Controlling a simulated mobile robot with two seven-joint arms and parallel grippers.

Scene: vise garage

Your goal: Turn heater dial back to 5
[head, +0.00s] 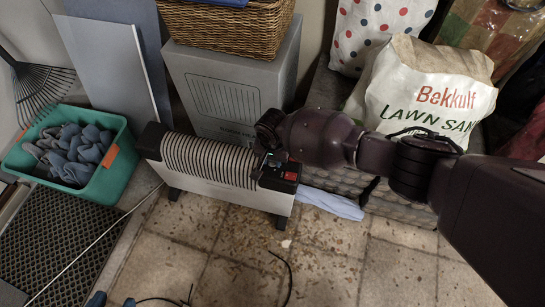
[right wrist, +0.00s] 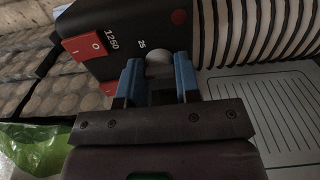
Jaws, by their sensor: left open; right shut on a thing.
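The heater (head: 212,190), white-ribbed with black ends, stands on the tiled floor in the middle of the head view. Its black control end also fills the top of the right wrist view (right wrist: 110,35). My right gripper (right wrist: 159,82) is shut on the grey round dial (right wrist: 158,63), one blue finger on each side. The numbers 1250 and 25 show beside the dial; its pointer and a 5 mark cannot be made out. In the head view my right arm mostly covers the dial.
A red switch (right wrist: 84,45) sits beside the dial. A grey box (head: 235,85) with a wicker basket (head: 228,25) stands behind the heater. A teal bin (head: 112,170) of cloths is at left, a lawn sand bag (head: 425,85) at right.

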